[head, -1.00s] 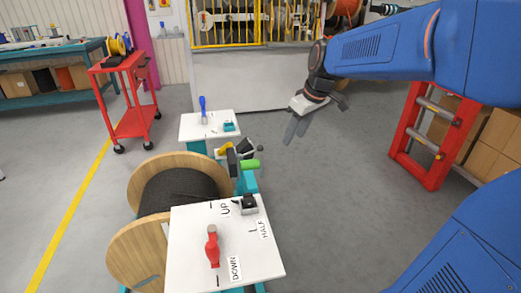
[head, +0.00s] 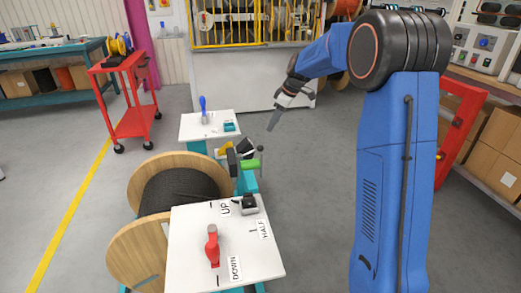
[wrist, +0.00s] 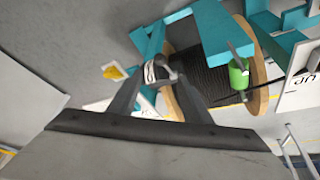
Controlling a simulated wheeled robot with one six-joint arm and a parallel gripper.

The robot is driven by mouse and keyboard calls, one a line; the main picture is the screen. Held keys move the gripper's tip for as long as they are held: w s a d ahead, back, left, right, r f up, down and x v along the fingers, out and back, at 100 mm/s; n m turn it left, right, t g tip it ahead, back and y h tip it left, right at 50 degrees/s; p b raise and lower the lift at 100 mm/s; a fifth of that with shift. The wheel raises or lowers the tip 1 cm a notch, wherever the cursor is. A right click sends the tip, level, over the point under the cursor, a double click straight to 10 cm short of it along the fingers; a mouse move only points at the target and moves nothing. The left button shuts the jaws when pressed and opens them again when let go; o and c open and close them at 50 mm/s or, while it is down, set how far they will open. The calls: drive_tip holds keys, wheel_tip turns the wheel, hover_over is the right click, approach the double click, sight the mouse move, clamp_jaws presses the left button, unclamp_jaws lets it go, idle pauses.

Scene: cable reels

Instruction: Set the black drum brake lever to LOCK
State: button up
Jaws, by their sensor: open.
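The black drum (head: 178,186) is a wooden reel wound with black cable, left of centre in the head view; it also shows in the wrist view (wrist: 200,72). At its right side are a green handle (head: 250,164), a yellow part (head: 225,148) and a dark-and-white part. I cannot tell which is the brake lever, and no LOCK label is readable. My gripper (head: 274,120) is open and empty, in the air beyond and right of these parts. In the wrist view, my gripper (wrist: 157,75) has its fingers apart. The green handle (wrist: 238,72) and yellow part (wrist: 115,72) also show there.
A white panel (head: 190,255) marked UP, HALF and DOWN carries a red lever (head: 212,246). A farther white panel (head: 190,128) has a blue lever (head: 202,108). A red cart (head: 130,118) stands left. The floor right of the drum is clear.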

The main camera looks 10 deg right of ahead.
sight(261, 148)
drive_tip(key=x, duration=1.6)
drive_tip(key=shift+f, duration=0.4)
clamp_jaws()
